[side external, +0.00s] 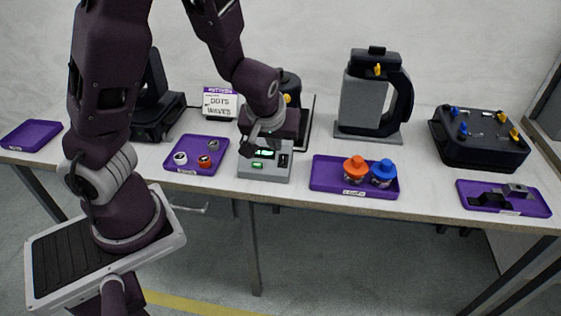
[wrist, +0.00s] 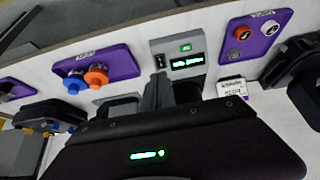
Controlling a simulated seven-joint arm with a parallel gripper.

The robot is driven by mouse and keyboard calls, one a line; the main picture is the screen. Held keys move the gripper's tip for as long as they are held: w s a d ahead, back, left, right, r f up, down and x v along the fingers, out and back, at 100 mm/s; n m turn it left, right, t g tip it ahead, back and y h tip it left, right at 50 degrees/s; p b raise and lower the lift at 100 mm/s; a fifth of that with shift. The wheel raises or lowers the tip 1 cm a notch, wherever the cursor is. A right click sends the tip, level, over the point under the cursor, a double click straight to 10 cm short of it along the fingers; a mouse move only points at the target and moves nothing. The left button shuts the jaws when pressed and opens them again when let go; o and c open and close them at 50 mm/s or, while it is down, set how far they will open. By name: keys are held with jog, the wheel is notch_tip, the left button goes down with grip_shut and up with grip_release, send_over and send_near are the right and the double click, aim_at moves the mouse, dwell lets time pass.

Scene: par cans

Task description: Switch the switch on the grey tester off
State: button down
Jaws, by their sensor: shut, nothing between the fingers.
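The grey tester (side external: 246,172) stands at the table's front edge, below my gripper (side external: 252,142) in the side view. It has a lit green display (side external: 264,153), a smaller green lit panel (side external: 257,165) and a black switch (side external: 284,160) on its right side. In the wrist view the tester (wrist: 197,77) is at upper middle, with the switch (wrist: 160,62) left of the display (wrist: 187,63). My gripper (wrist: 159,78) is shut and empty, its fingertips close to the switch end of the tester in that view. Whether they touch it, and the switch's exact position, I cannot tell.
A purple tray (side external: 178,168) with small round parts lies left of the tester. Another purple tray (side external: 330,188) with orange and blue-capped containers lies right. A tall grey-black machine (side external: 362,100) and a sign (side external: 220,104) stand behind.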

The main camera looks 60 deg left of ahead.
aim_at(281, 165)
jog(key=x, duration=1.4)
jog(key=shift+a+f, duration=0.1)
jog(key=shift+f, duration=0.1)
jog(key=shift+w+r, duration=0.1)
jog(key=shift+r, duration=0.75)
